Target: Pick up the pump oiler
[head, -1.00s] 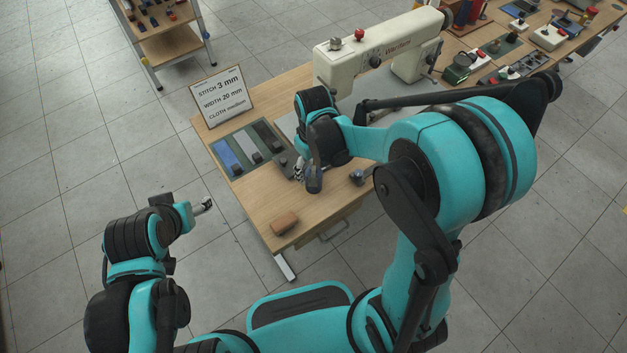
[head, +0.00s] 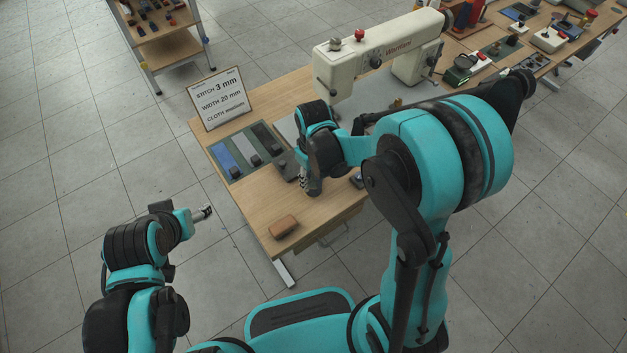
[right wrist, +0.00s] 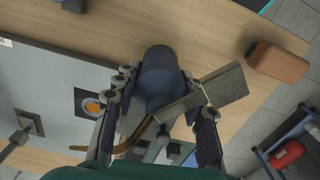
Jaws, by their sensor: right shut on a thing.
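The pump oiler (right wrist: 163,78) is a dark blue-grey can with a flat metal lever and a thin curved brass-coloured spout, in the middle of the right wrist view. My right gripper (right wrist: 160,108) is shut on it, one finger on each side of the can. In the head view my right gripper (head: 309,186) is over the front part of the table and hides most of the oiler. I cannot tell whether the can touches the table. My left gripper (head: 203,213) is off the table at the left, with nothing visible in it; its fingers are too small to read.
A brown block (head: 285,227) lies near the table's front corner. A slider panel (head: 235,155) and a sign (head: 219,98) are to the left. The cream sewing machine (head: 385,55) stands behind. A small dark object (head: 357,180) sits close to my right arm.

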